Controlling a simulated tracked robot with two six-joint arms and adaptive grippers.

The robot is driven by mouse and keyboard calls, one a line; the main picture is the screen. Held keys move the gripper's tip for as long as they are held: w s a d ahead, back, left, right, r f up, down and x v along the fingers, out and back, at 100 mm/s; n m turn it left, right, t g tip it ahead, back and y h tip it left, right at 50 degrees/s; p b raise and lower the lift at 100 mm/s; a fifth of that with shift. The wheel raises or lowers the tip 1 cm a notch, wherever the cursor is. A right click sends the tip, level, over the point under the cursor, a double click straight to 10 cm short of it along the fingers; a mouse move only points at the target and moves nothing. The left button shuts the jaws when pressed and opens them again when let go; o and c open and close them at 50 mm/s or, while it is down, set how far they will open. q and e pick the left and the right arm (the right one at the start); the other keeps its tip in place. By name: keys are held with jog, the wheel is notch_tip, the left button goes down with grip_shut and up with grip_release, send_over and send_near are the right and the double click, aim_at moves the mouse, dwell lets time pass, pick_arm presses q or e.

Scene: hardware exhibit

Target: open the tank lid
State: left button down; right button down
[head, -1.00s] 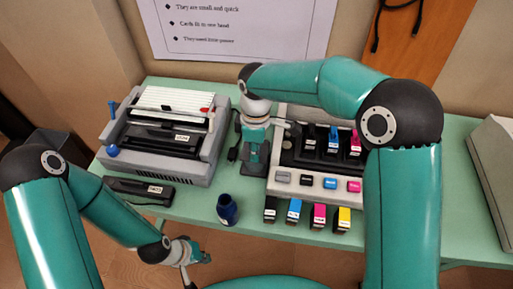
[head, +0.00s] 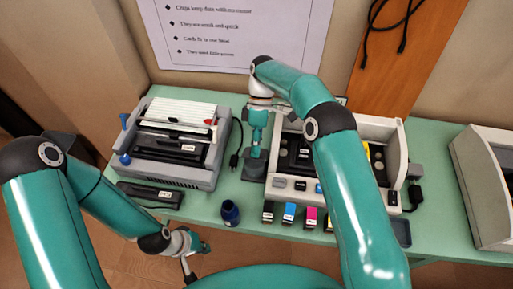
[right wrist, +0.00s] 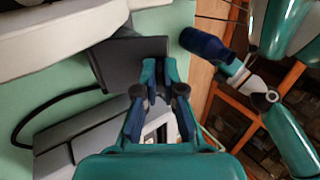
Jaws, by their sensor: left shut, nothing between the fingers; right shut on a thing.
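A dark grey panel, which looks like the tank lid (right wrist: 125,62), sits beside the pale printer (head: 397,165), on its left side in the head view. My right gripper (head: 256,147) reaches down over it from above. In the right wrist view its fingers (right wrist: 160,68) are closed together at the panel's edge, shut on it. How far the lid is raised I cannot tell, as the gripper hides part of it in the head view. My left gripper (head: 198,248) is shut and empty, in front of the table's edge and away from the lid.
A dark blue bottle (head: 230,212) stands near the table's front edge. Coloured cartridges (head: 289,212) line up in front of the printer. A grey machine (head: 173,172) stands at the left, with a black cable (head: 236,158) between it and the lid. Another pale machine (head: 490,190) is far right.

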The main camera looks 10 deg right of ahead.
jog(key=shift+w, duration=0.1)
dwell(0.4)
jog(key=c, duration=1.3)
grip_release()
notch_tip(320, 180, up, 10)
jog(key=shift+f, duration=0.1)
